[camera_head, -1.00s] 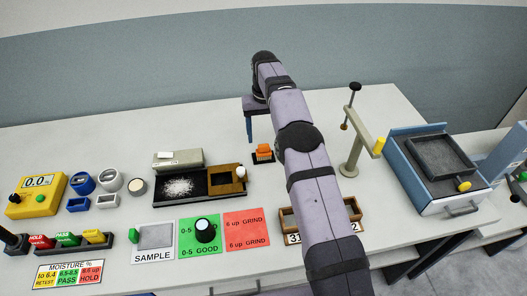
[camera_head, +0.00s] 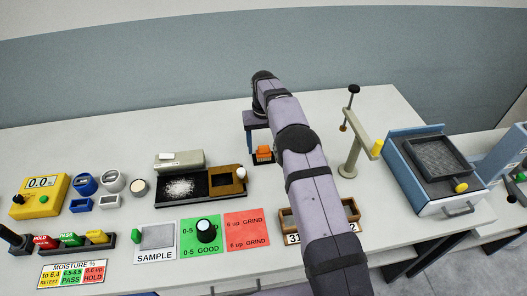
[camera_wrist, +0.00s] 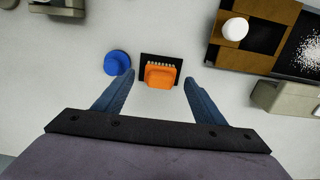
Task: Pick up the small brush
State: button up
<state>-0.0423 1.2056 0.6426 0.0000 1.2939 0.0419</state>
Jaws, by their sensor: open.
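The small brush (camera_head: 264,152), an orange block with pale bristles, lies on a small black pad (camera_wrist: 147,56) on the bench. In the wrist view the brush (camera_wrist: 160,76) sits between my two blue fingers, with clear space on both sides. My gripper (camera_wrist: 158,78) is open and holds nothing. In the head view my gripper's blue finger (camera_head: 248,140) shows just left of and behind the brush; the other finger is hard to make out. I cannot tell the exact height of the fingertips above the bench.
A round blue object (camera_wrist: 117,62) stands close beside my left finger in the wrist view. A dark tray (camera_head: 222,185) with white fibres and a brown block lies to the brush's left in the head view. A wooden box (camera_head: 350,208) and a grey stand (camera_head: 350,150) are to the right.

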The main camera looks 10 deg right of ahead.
aim_at(264, 147)
jog(key=shift+f+p, duration=0.3)
jog(key=shift+f, duration=1)
jog(key=c, duration=1.2)
jog(key=shift+r, duration=0.1)
notch_tip(264, 147, up, 10)
jog(key=shift+f+b, duration=0.1)
jog(key=shift+b, duration=1.05)
